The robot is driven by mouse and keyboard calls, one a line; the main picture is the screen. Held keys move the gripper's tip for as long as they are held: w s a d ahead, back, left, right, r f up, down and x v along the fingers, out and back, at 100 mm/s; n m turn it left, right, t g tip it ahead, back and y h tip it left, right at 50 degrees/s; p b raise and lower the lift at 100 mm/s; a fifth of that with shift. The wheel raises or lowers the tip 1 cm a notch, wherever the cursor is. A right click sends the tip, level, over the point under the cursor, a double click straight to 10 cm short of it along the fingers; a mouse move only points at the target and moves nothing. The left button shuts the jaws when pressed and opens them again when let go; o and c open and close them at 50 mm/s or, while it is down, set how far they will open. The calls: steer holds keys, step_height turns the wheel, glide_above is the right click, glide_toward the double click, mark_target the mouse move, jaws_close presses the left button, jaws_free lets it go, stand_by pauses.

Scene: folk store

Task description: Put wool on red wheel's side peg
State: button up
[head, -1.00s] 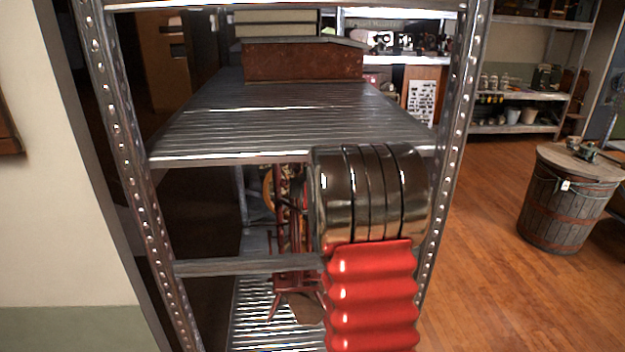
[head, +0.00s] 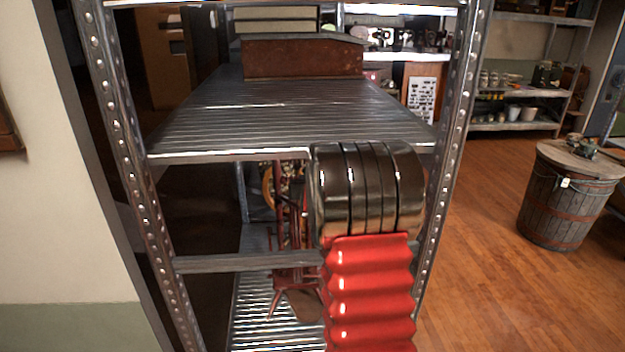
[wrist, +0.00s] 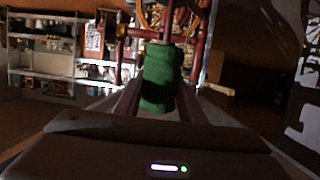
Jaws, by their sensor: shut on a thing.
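My gripper (wrist: 158,95) is shut on the green wool (wrist: 161,76), a bundle held between its two fingers in the wrist view. Just beyond it is the dark red wooden frame of the red wheel (wrist: 135,33), with posts and a crossbar. A thin reddish rod (wrist: 168,20) rises in line with the wool's far end; I cannot tell whether it enters the wool. In the head view the red wheel (head: 291,235) stands on the lower shelf, partly hidden by my arm. The gripper and wool are hidden there.
A metal shelf rack surrounds the wheel, with an upper shelf (head: 290,112) above, a crossbar (head: 240,263) in front and a perforated right post (head: 459,130). A rusty box (head: 303,59) sits on the upper shelf. A wooden barrel (head: 566,195) stands right on open floor.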

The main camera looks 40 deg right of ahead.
steer(key=shift+a+f, duration=0.1)
steer(key=shift+f, duration=1.6)
steer(key=shift+f, duration=0.3)
steer(key=shift+f, duration=0.4)
steer(key=shift+f, duration=0.6)
steer(key=o, duration=1.3)
steer(key=shift+r, duration=0.1)
steer(key=shift+s, duration=0.1)
steer(key=shift+v, duration=3.65)
